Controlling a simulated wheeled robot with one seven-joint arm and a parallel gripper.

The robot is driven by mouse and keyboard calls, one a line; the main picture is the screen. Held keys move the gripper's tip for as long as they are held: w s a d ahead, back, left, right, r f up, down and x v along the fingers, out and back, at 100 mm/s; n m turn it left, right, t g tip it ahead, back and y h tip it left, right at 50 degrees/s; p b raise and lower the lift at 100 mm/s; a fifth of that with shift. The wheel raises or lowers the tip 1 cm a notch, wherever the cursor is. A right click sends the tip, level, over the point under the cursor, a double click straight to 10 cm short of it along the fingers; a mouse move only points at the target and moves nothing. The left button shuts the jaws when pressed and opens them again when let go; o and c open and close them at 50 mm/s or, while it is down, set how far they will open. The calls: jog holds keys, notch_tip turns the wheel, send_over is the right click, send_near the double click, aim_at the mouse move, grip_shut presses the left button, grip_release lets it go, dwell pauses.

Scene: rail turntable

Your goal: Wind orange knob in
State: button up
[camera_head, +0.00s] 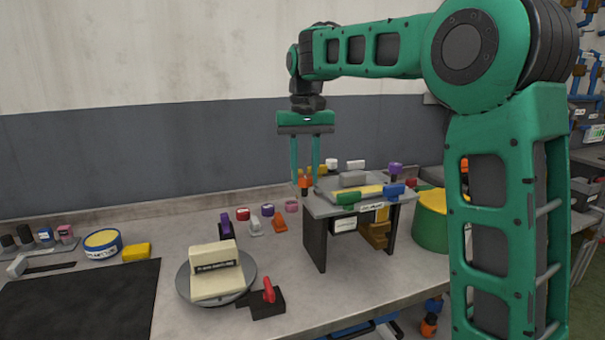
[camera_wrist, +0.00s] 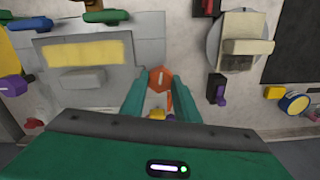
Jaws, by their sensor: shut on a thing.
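The orange knob (camera_head: 306,181) sits at the left back edge of a raised grey stand (camera_head: 322,209). In the wrist view the knob (camera_wrist: 160,77) is six-sided with a pale mark across it. My gripper (camera_head: 305,178) points straight down over it, with one green finger on each side. The wrist view also shows my gripper (camera_wrist: 161,82) shut on the knob. The lower part of the knob is partly hidden by the fingers.
Green, blue and purple handles and a yellow plate crowd the stand's top right of my gripper. A round grey turntable (camera_head: 184,283) bears a beige block (camera_head: 215,270) at left, near a red lever (camera_head: 269,290). A green drum (camera_head: 430,232) stands at right.

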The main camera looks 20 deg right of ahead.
aim_at(304, 176)
jog(key=m, duration=0.4)
jog(key=shift+w+m, duration=0.1)
jog(key=shift+m, duration=0.2)
jog(key=m, duration=0.4)
jog(key=shift+m, duration=0.3)
jog(key=o, duration=1)
jog(key=shift+w+a, duration=0.1)
jog(key=shift+o, duration=0.2)
notch_tip(304, 176, up, 11)
jog(key=shift+f, duration=0.15)
dwell(0.4)
